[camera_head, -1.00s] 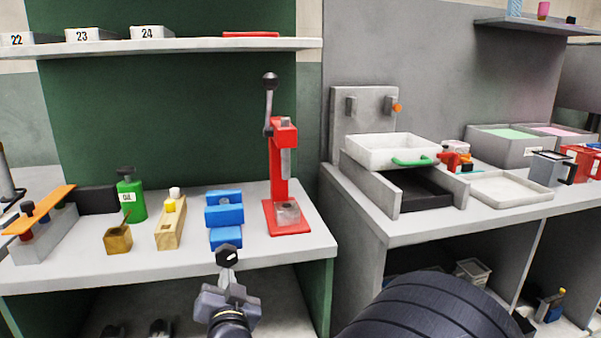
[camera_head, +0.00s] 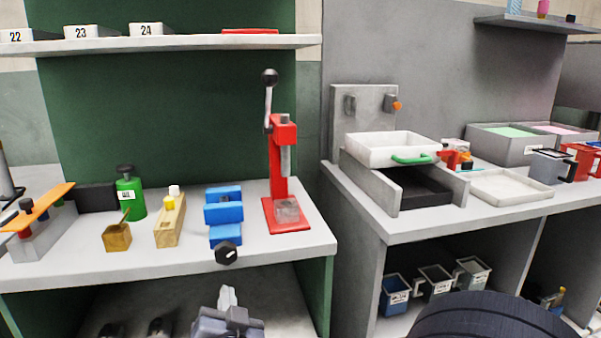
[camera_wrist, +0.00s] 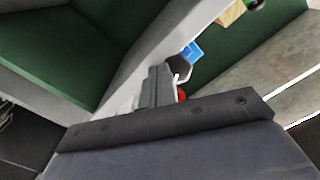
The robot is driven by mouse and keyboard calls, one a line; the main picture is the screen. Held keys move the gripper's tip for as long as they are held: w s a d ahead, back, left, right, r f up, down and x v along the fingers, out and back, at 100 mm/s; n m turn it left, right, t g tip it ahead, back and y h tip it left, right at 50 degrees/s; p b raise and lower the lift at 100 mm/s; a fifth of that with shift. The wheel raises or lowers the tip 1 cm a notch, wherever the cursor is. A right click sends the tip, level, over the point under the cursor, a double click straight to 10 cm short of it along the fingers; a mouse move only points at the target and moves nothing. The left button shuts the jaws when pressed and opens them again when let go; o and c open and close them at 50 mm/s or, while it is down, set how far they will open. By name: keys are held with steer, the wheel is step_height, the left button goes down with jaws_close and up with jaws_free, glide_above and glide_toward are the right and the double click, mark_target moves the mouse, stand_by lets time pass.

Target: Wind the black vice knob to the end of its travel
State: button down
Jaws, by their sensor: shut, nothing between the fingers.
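The blue vice (camera_head: 224,208) stands near the bench's front edge in the head view. Its black knob (camera_head: 227,253), with a small white mark, sticks out in front of the edge. My gripper (camera_head: 228,295) is below the knob and apart from it, with its fingers together and nothing between them. In the wrist view the shut fingers (camera_wrist: 157,85) point toward the dark knob (camera_wrist: 181,68), with a bit of the blue vice (camera_wrist: 191,50) behind it.
A red press (camera_head: 286,180) stands right of the vice. Left of it are a wooden block (camera_head: 171,225) with a yellow piece, a wooden pot (camera_head: 117,238) and a green bottle (camera_head: 130,197). The bench's front edge (camera_head: 120,275) runs above an open lower shelf.

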mark_target(238, 262)
steer(key=shift+s+d, duration=0.1)
steer(key=shift+s, duration=0.15)
steer(key=shift+w+d+r+n+p, duration=0.2)
steer(key=shift+w+n+p, duration=1.1)
steer(key=shift+n, duration=1.7)
steer(key=shift+w+d+r+n+p, duration=0.15)
steer(key=shift+w+n+p, duration=0.7)
steer(key=shift+n+p, duration=1.5)
steer(key=shift+w+d+r+n+p, duration=0.2)
steer(key=shift+w+n+p, duration=0.75)
steer(key=shift+n, duration=2.7)
steer(key=shift+w+a+r, duration=0.1)
steer(key=shift+a+r, duration=0.1)
